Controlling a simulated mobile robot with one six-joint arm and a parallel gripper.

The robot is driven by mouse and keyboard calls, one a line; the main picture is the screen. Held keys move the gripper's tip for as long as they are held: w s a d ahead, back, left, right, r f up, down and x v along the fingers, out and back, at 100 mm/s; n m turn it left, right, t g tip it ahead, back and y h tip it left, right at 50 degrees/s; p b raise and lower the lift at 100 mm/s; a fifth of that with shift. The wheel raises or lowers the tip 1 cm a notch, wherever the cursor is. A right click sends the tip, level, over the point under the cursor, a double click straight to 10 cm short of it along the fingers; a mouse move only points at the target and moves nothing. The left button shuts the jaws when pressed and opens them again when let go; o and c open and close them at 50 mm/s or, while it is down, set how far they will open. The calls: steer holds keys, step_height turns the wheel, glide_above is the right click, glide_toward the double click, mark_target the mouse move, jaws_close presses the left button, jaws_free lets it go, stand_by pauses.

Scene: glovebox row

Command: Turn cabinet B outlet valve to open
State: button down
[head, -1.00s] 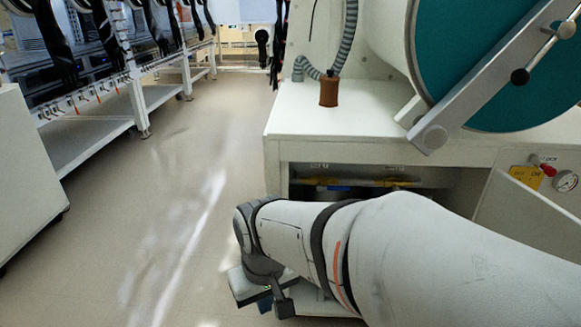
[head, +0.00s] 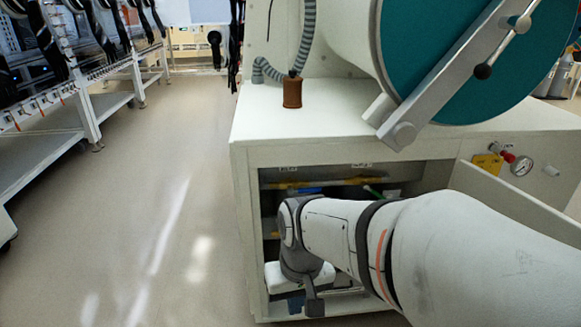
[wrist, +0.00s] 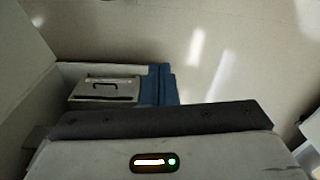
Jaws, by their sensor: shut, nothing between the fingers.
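A white cabinet (head: 238,180) under the glovebox has an open compartment. Inside near its top are a yellow bar (head: 290,185), a blue piece (head: 312,191) and a green piece (head: 373,191). I cannot tell which of these belongs to the outlet valve, or its position; my arm hides part of the compartment. My gripper (head: 295,304) is low at the compartment's front left, below these pieces. No valve shows in the wrist view.
An open door panel (head: 515,212) stands at the compartment's right. A red-handled valve (head: 506,156) and gauge (head: 521,166) sit beyond it. A brown cylinder (head: 292,93) stands on the cabinet top. A grey case with a handle (wrist: 105,92) lies low inside. The floor left is clear.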

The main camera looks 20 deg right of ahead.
mark_target(375, 193)
steer(key=w+a+m+y+p, duration=0.3)
steer(key=w+a+m+y, duration=0.25)
steer(key=m+y, duration=0.6)
steer(key=w+d+m+t+y+p, duration=0.1)
steer(key=w+d+m+t, duration=0.25)
steer(key=w+m, duration=0.2)
steer(key=w+d+m+t+y, duration=0.1)
steer(key=w+d+m+t, duration=0.3)
steer(key=m, duration=0.3)
steer(key=w+d+f+m+t+h+p, duration=0.1)
steer(key=w+d+f+m+t+h, duration=0.2)
steer(key=d+m+t, duration=0.4)
steer(key=w+d+f+m+t+h+p, duration=0.1)
steer(key=w+d+m+t+h, duration=0.15)
steer(key=d+m+h, duration=0.45)
steer(key=s+d+f+m+h, duration=0.25)
steer(key=d+m+h, duration=0.2)
steer(key=d, duration=0.35)
steer(key=s+d+f+m+h, duration=0.2)
steer(key=d+f+m+h, duration=0.25)
steer(key=d, duration=0.25)
steer(key=w+d+r+n+b, duration=0.1)
steer(key=w+d+r, duration=0.3)
steer(key=w, duration=0.6)
steer(key=shift+d+r+b, duration=0.15)
steer(key=shift+d+b, duration=0.55)
steer(key=shift+b, duration=0.05)
